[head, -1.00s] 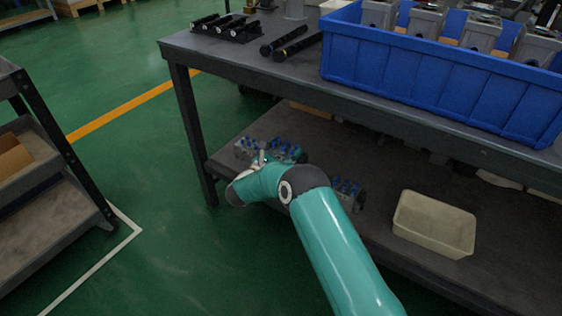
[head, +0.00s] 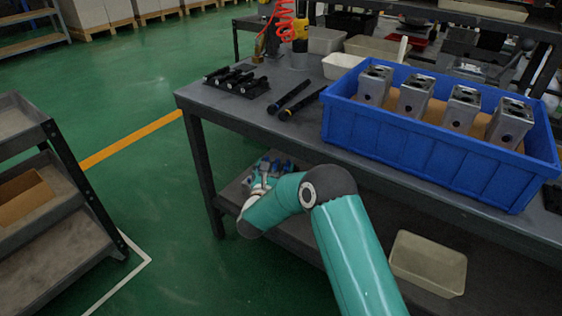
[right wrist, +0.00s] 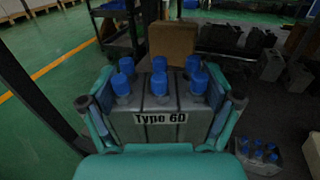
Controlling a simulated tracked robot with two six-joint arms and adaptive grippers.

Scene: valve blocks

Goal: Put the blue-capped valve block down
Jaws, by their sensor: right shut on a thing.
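The wrist and forearm hide most of the block there. I cannot tell whether its base touches the shelf. My left gripper is not in view.
Another blue-capped block (right wrist: 262,155) stands at the lower right of the wrist view. A cardboard box (right wrist: 172,42) is behind the held block. A cream bin (head: 428,262) sits on the lower shelf (head: 232,192). A blue crate (head: 430,130) of grey parts stands on the bench top.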

